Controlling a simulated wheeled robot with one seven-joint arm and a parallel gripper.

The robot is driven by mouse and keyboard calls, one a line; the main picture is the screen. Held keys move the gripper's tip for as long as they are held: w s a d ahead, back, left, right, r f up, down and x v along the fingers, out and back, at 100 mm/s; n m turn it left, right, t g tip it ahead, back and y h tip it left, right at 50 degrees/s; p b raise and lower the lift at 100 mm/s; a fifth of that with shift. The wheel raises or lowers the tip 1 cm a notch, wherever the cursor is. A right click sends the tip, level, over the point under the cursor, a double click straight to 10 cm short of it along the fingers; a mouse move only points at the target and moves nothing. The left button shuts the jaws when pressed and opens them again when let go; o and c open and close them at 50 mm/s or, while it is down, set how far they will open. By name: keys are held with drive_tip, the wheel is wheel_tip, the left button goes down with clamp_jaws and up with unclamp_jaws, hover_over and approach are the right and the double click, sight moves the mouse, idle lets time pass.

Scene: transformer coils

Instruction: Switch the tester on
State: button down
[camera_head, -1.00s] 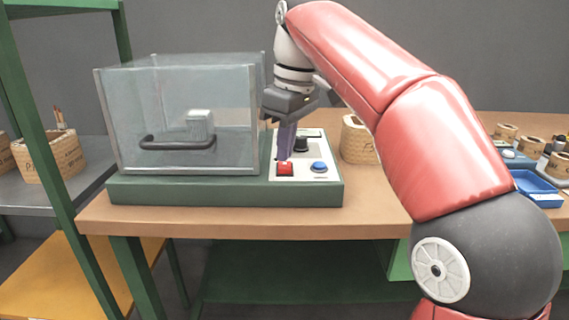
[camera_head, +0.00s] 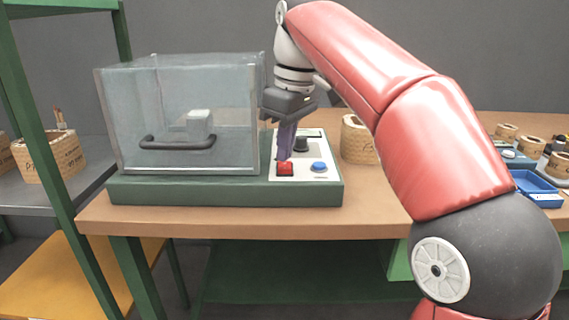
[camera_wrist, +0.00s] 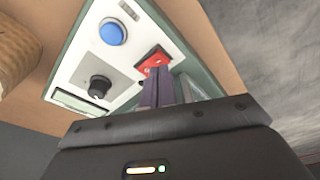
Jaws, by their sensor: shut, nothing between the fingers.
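The tester (camera_head: 225,192) is a green base on the wooden bench with a clear lidded box (camera_head: 185,115) on its left and a white control panel (camera_head: 310,174) on its right. The panel carries a red rocker switch (camera_head: 285,169), a blue button (camera_head: 319,166) and a black knob (camera_head: 301,144). In the wrist view the red switch (camera_wrist: 153,60), blue button (camera_wrist: 112,32) and knob (camera_wrist: 98,87) also show. My gripper (camera_head: 284,157) is shut and empty, pointing down, its fingertips at the red switch. The fingertips (camera_wrist: 153,72) overlap the switch's edge; whether they press it I cannot tell.
The clear box's lid is down, with a dark handle (camera_head: 178,143) in front and a pale block inside. A wound coil (camera_head: 357,140) stands right of the tester. A blue tray (camera_head: 537,188) and more coils lie at the far right. A shelf with coils stands left.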

sight(286, 168)
drive_tip(key=shift+f+b, duration=0.6)
drive_tip(key=shift+f, duration=0.25)
idle(0.3)
drive_tip(key=shift+r, duration=0.1)
wheel_tip(286, 168, up, 5)
drive_tip(key=p, duration=0.5)
drive_tip(key=shift+r, duration=0.95)
drive_tip(key=s+d+f+m+t, duration=0.1)
drive_tip(key=s+d+f+m, duration=0.3)
drive_tip(key=s+f, duration=0.2)
drive_tip(key=s+d+f+m+t+h, duration=0.1)
drive_tip(key=s+d+f+m+t, duration=0.1)
drive_tip(key=s+d+f, duration=0.3)
drive_tip(key=s+d+f+m+t, duration=0.1)
drive_tip(key=s+d+f+m, duration=0.3)
drive_tip(key=s+f, duration=0.5)
wheel_tip(286, 168, down, 3)
drive_tip(key=shift+d+f+m+t+h, duration=0.15)
drive_tip(key=shift+d+m+t+h, duration=0.15)
drive_tip(key=shift+m, duration=0.5)
